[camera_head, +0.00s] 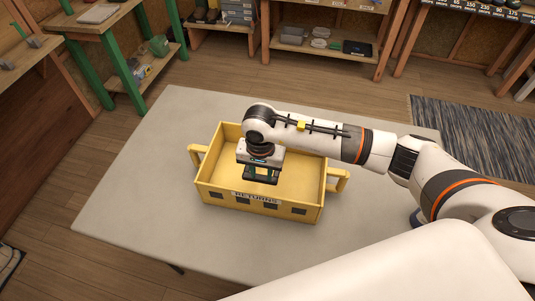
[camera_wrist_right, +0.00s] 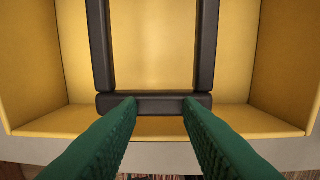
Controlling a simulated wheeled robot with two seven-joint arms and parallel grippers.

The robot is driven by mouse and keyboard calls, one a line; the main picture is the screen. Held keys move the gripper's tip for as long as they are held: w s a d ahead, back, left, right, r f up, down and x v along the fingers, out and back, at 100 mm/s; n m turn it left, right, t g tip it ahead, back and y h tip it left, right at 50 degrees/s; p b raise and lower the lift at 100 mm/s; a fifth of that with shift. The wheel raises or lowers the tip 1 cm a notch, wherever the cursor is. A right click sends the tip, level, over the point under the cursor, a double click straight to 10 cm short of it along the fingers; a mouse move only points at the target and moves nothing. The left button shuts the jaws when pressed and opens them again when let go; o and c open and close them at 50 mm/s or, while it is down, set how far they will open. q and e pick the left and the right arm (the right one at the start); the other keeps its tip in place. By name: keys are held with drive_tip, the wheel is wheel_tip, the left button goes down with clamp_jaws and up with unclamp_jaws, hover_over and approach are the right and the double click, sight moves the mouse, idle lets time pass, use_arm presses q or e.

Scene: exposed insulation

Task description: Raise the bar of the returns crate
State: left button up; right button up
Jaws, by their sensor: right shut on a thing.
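The yellow returns crate (camera_head: 225,198) stands on the grey table with its RETURNS label facing the near side. It is open on top and looks empty apart from its bar. In the right wrist view, the dark bar (camera_wrist_right: 105,104) is the crosspiece of a U-shaped frame, with two side arms running up the picture against the yellow crate (camera_wrist_right: 75,50). My right gripper (camera_head: 261,178) is over the near part of the crate. Its green fingers (camera_wrist_right: 160,102) are shut on the bar's crosspiece. In the head view the gripper hides most of the bar. My left gripper is not in view.
The grey table (camera_head: 130,190) is clear around the crate. The crate has a yellow handle (camera_head: 338,182) on each side. Shelves with boxes and tools line the back wall, and a green-legged bench (camera_head: 110,75) stands at the back left. A dark striped mat (camera_head: 470,130) lies at right.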

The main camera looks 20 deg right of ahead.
drive_tip(key=shift+s+f, duration=0.5)
drive_tip(key=shift+f, duration=0.25)
drive_tip(key=shift+c, duration=0.5)
drive_tip(key=shift+a, duration=0.1)
drive_tip(key=shift+w+r+g, duration=0.15)
drive_tip(key=shift+r+g, duration=0.15)
drive_tip(key=shift+r, duration=0.05)
drive_tip(key=shift+w+r, duration=0.15)
drive_tip(key=shift+r, duration=0.05)
clamp_jaws()
drive_tip(key=shift+w+a+r+g+y+p, duration=0.2)
drive_tip(key=shift+w+g+y+p, duration=0.1)
drive_tip(key=shift+w, duration=0.1)
drive_tip(key=shift+d+r, duration=0.1)
